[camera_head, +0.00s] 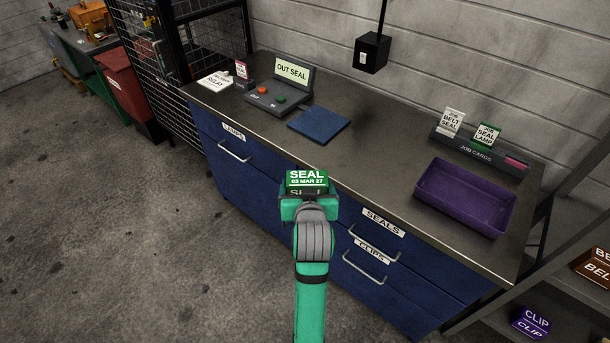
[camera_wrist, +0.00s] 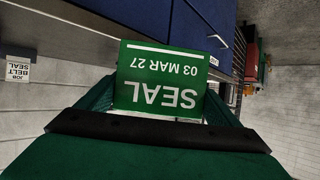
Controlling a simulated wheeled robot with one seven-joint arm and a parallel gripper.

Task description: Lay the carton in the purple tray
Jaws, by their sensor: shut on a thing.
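A green carton (camera_head: 307,179) marked "SEAL 03 MAR 27" is held in my gripper (camera_head: 308,200), in front of the bench's front edge in the head view. In the wrist view the carton (camera_wrist: 160,78) fills the space between the fingers of my gripper (camera_wrist: 160,105), its print upside down. My gripper is shut on it. The purple tray (camera_head: 438,194) lies on the right part of the bench top, to the right of my gripper. It looks empty. It cannot be made out in the wrist view.
The bench top (camera_head: 375,140) is clear between the blue mat (camera_head: 319,125) and the tray. A job card rack (camera_head: 478,153) stands behind the tray. A control box (camera_head: 279,96) reading "OUT SEAL" is at the left. Drawer handles (camera_head: 375,243) jut from the bench front.

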